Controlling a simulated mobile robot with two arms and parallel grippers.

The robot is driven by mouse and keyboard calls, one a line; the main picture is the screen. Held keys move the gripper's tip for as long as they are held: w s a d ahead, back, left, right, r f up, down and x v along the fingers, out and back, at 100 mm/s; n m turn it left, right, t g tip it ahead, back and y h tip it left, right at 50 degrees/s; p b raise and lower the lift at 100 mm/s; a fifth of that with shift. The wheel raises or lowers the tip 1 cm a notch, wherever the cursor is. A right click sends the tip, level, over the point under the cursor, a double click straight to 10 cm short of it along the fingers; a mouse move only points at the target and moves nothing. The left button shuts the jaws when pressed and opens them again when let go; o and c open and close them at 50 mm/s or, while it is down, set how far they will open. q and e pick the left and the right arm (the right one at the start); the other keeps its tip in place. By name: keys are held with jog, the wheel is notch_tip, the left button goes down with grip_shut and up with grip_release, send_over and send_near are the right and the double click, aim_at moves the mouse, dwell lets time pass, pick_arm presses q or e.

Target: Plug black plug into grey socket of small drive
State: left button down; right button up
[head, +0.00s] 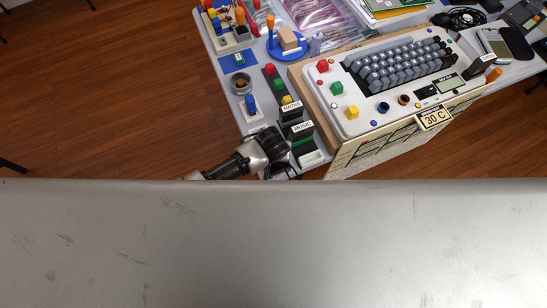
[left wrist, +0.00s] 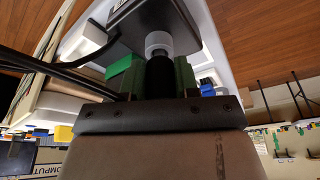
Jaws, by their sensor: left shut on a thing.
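In the left wrist view, my left gripper (left wrist: 158,88) is shut on the black plug (left wrist: 158,77), a dark cylinder between its fingers. The grey socket (left wrist: 158,43) is a pale ring directly in line beyond the plug, against a dark box that looks like the small drive (left wrist: 140,20). Plug and ring look close together; I cannot tell how deep the plug sits. In the head view, my left arm reaches beside the labelled black MUSIC unit (head: 301,131); the fingertips and plug are hidden there. My right gripper is not in view.
A beige computer with grey keys (head: 400,65) stands right of the drive. A black MATHS unit (head: 291,110) and coloured blocks stand behind it. Black cables (left wrist: 50,70) run left of the gripper. A large grey surface fills the lower head view.

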pick_arm(q)
jog(key=shift+f, duration=0.45)
jog(key=c, duration=0.8)
grip_release()
jog(key=shift+c, duration=1.2)
jog(key=shift+r, duration=0.1)
notch_tip(320, 180, up, 7)
jog(key=p, duration=0.6)
jog(key=shift+p, duration=0.4)
jog(key=shift+s, duration=0.1)
